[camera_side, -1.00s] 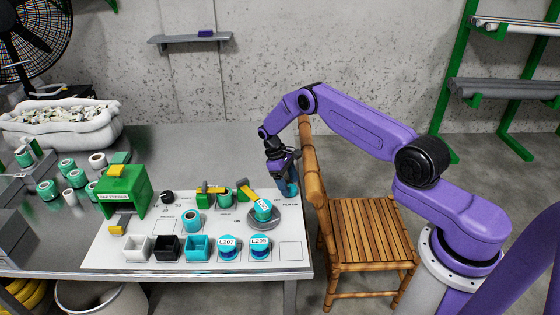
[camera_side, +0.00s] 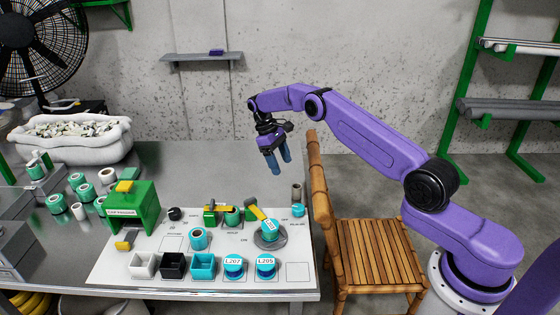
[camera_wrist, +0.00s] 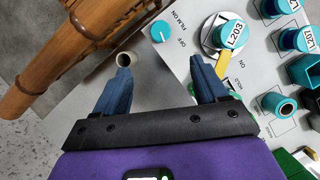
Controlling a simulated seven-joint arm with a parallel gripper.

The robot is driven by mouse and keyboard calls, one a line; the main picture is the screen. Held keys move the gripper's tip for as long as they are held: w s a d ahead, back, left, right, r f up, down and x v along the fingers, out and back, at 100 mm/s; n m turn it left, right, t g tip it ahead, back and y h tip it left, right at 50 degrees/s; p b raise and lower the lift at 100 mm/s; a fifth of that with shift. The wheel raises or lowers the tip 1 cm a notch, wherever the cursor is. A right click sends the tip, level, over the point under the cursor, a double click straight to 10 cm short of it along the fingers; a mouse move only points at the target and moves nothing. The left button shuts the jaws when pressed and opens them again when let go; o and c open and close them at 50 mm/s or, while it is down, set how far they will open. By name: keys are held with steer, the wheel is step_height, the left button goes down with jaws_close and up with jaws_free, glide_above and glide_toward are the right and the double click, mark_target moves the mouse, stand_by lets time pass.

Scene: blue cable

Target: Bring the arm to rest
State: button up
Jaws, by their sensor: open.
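My gripper (camera_side: 276,164) hangs in the air above the back right part of the table, fingers pointing down, open and empty. In the wrist view its two blue fingers (camera_wrist: 164,76) are spread apart. Below it, a teal knob (camera_side: 297,211) marked OFF and FILM ON sits at the right of the white panel (camera_side: 212,284). A small grey-brown cylinder (camera_side: 296,192) stands behind the knob near the table's right edge; in the wrist view its round open end (camera_wrist: 127,60) shows near one fingertip.
A wooden chair (camera_side: 368,255) stands against the table's right side. The panel holds a green cap feeder (camera_side: 131,207), a round station with a teal piece labelled L203 (camera_wrist: 232,36), and teal pieces labelled L207 (camera_side: 233,267) and L205 (camera_side: 265,267). The air around my gripper is clear.

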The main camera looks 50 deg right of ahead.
stand_by(0.3)
steer(key=s+a+r+n+t, duration=0.1)
steer(key=s+a+r+n, duration=0.15)
steer(key=a+r, duration=0.8)
steer(key=s+a+r+n+t, duration=0.1)
steer(key=s+a+r, duration=0.1)
steer(key=s+a, duration=0.35)
steer(key=s+a+r+n+t, duration=0.1)
steer(key=s+a+r, duration=0.25)
steer(key=s, duration=0.35)
steer(key=s+d+n, duration=0.2)
steer(key=s, duration=1.2)
steer(key=s+d+n+t+y, duration=0.1)
steer(key=s+d+n, duration=0.1)
steer(key=s, duration=1.3)
steer(key=shift+d+n+y, duration=0.3)
steer(key=shift+n, duration=0.05)
steer(key=shift+w, duration=0.1)
